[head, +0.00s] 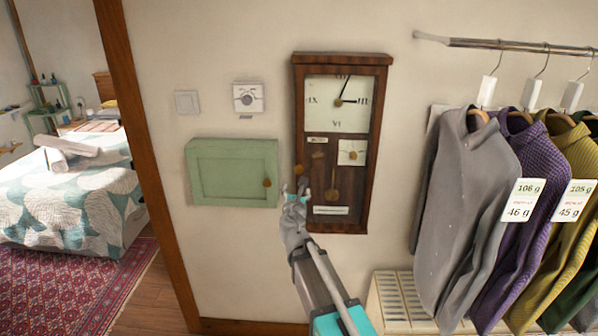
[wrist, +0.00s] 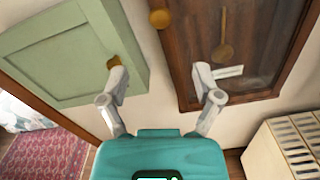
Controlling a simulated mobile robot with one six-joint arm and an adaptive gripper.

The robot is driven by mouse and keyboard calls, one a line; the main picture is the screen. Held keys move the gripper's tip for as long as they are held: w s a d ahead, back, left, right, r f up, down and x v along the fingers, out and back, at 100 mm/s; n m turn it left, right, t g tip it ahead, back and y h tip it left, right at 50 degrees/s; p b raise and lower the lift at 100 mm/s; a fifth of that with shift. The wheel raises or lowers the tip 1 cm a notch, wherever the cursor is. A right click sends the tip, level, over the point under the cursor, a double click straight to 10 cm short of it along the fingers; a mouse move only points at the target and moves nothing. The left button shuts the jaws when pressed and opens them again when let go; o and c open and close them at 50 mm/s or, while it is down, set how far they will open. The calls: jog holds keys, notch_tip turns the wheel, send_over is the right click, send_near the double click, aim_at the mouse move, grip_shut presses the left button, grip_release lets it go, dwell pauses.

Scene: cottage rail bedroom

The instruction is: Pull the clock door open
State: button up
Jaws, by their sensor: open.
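A dark wooden wall clock (head: 375,140) hangs right of centre in the head view, its glazed door apparently shut. A round brass knob (head: 299,169) sits low on the door's left edge. In the wrist view the knob (wrist: 160,18) is at the top centre, and the clock's lower part (wrist: 183,75) is at the right with the pendulum behind the pane. My gripper (head: 295,187) is open in front of the clock's lower left edge, just below the knob in the picture. In the wrist view the fingers (wrist: 160,70) are spread with nothing between them.
A green wall cabinet (head: 228,170) with its own brass knob (head: 267,182) hangs close left of the clock. A thermostat (head: 249,97) and switch (head: 187,102) are above it. Shirts on a rail (head: 500,44) and a slatted cream unit (head: 395,300) stand right.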

aim_at(298, 171)
jog(key=w, duration=0.4)
jog(key=w+d, duration=0.1)
jog(key=w, duration=0.8)
jog(key=shift+w+d, duration=0.15)
jog(key=shift+d, duration=0.05)
jog(key=shift+a, duration=0.1)
grip_shut()
